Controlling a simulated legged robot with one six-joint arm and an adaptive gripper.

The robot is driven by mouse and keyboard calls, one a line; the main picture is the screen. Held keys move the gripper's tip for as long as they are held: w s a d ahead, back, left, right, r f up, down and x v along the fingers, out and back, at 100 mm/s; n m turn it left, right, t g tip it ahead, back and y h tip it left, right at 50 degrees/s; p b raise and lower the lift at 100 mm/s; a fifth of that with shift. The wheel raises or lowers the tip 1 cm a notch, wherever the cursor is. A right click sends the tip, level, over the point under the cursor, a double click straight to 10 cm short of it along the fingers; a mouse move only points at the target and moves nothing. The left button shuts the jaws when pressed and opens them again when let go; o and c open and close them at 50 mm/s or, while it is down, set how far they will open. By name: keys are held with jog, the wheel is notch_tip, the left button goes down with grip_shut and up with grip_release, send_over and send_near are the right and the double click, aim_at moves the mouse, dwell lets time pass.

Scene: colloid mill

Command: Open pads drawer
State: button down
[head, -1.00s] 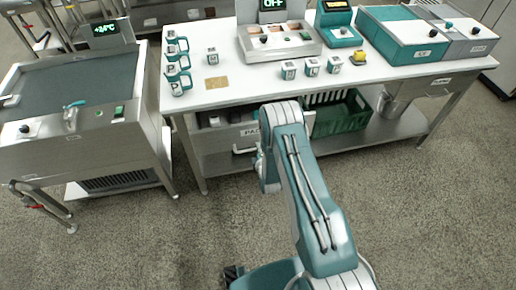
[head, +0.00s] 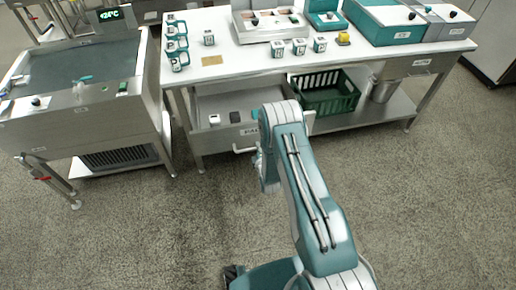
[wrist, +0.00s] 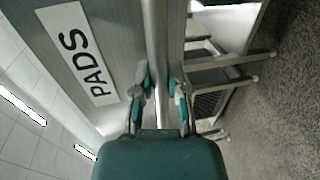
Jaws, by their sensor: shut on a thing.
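The pads drawer (head: 218,140) is under the left part of the white-topped table, pulled out towards me, with its inside visible from above. A white object, a dark object and a teal object lie in it. In the wrist view its grey front carries a white PADS label (wrist: 77,53). My gripper (wrist: 161,85) is shut on the drawer's bar handle (wrist: 156,35), one finger on each side. The handle's left end (head: 242,151) also shows in the head view, where my arm hides the gripper and the drawer front's right part.
A green crate (head: 325,95) and a metal bucket (head: 382,90) stand on the lower shelf right of the drawer. Cups and devices stand on the tabletop (head: 240,65). A steel basin unit (head: 85,125) stands at the left. The floor (head: 150,235) around me is clear.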

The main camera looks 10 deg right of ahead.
jog(key=shift+s+f, duration=0.2)
jog(key=shift+f, duration=0.1)
jog(key=c, duration=0.6)
grip_release()
jog(key=shift+c, duration=0.2)
jog(key=shift+w+r, duration=0.1)
jog(key=shift+w, duration=0.05)
jog(key=v, duration=1.2)
